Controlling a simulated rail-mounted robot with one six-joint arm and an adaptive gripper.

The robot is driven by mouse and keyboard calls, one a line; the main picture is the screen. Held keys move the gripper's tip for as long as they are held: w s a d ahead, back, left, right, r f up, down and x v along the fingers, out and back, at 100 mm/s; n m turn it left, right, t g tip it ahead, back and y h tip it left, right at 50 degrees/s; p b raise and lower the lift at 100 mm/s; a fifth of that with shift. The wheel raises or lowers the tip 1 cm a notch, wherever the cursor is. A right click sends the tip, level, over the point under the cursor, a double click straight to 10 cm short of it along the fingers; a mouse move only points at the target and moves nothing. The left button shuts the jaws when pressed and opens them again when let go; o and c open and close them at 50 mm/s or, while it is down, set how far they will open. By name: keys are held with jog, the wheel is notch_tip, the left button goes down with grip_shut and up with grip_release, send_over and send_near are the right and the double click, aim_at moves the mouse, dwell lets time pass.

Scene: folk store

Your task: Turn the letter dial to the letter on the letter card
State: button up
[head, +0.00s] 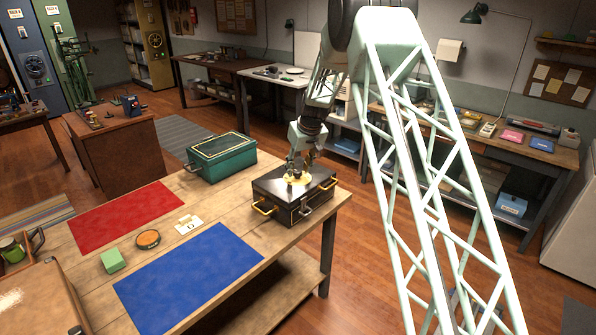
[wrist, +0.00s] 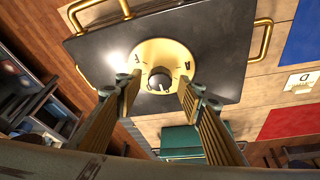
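The letter dial is a gold disc (wrist: 165,52) with a small dark knob (wrist: 160,80) on the lid of a black box (wrist: 95,45). Two dark letters show on the disc, one at each side; the right one looks like an A, and the left one is hard to read. Which letter the knob points to cannot be told. The letter card (wrist: 303,80), a small white card, reads D; it lies on the table in the head view (head: 188,225). My gripper (wrist: 159,82) is open over the dial, its fingers on either side of the knob with gaps.
The black box has brass handles. A green box (head: 220,158) stands behind it to the left. A red mat (head: 128,217), a blue mat (head: 188,278), a green block (head: 113,260) and a round orange-topped tin (head: 148,239) lie on the wooden table.

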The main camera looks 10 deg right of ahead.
jog(key=shift+w+f, duration=0.15)
jog(key=shift+f, duration=0.25)
jog(key=c, duration=0.8)
